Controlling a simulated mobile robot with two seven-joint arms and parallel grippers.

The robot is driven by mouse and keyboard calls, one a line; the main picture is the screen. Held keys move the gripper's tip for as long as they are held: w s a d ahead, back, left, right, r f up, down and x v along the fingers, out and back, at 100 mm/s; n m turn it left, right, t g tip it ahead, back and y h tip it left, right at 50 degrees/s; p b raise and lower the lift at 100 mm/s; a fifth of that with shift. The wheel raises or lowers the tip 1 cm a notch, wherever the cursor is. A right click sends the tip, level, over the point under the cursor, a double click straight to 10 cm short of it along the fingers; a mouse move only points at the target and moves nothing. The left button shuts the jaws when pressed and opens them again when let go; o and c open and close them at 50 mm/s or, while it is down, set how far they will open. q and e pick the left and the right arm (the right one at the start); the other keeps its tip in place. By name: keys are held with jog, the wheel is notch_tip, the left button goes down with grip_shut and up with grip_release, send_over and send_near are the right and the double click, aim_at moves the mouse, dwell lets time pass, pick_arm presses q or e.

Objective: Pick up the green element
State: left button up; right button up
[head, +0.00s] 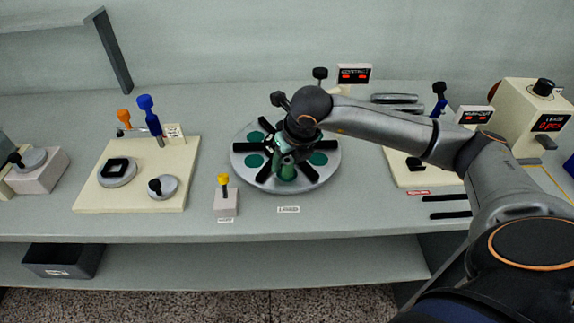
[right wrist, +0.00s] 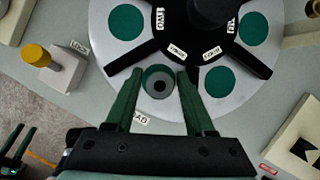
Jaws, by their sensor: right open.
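The round indexing plate (head: 322,176) has green round patches and black radial bars. It also fills the top of the right wrist view (right wrist: 112,62). At its front, a small round piece with a dark green rim, grey top and black centre (right wrist: 158,82) shows between my right fingers; I take it for the green element. My right gripper (right wrist: 157,84) is open, its two green fingers on either side of that piece, with gaps visible. In the head view my right gripper (head: 287,172) points down over the plate and hides the piece. My left gripper (right wrist: 18,146) shows at the lower left corner of the right wrist view, fingers apart.
A yellow-knobbed block (head: 226,199) stands left of the plate. Further left is a cream board (head: 130,198) with blue and orange tools. A cream board (head: 402,174) lies to the right, partly behind my arm. A dark bin (head: 65,261) sits on the lower shelf.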

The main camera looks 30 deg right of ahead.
jog(key=shift+c, duration=0.2)
grip_shut()
jog(key=shift+r, duration=0.2)
